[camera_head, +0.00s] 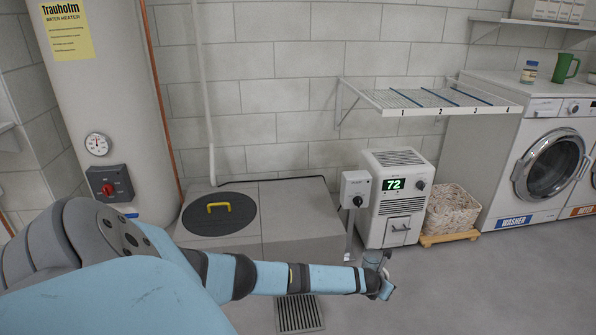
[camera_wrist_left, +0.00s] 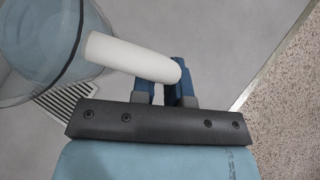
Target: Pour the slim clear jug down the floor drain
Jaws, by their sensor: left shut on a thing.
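My left arm reaches across the head view, and its gripper (camera_head: 386,287) is out in front of the dehumidifier. In the left wrist view the blue fingers of the gripper (camera_wrist_left: 168,88) are shut on the white handle (camera_wrist_left: 128,55) of a clear jug (camera_wrist_left: 38,45). The jug has a dark line around it, and part is cut off by the picture's edge. In the head view only a small part of the jug (camera_head: 372,258) shows by the gripper. The floor drain (camera_head: 300,313) is a slotted grate below my arm, and it also shows in the wrist view (camera_wrist_left: 72,97), partly covered by the jug.
The dehumidifier (camera_head: 392,205), a wicker basket (camera_head: 452,210) and a washer (camera_head: 548,165) line the wall. A folding rack (camera_head: 440,100) hangs above. The floor at right is clear.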

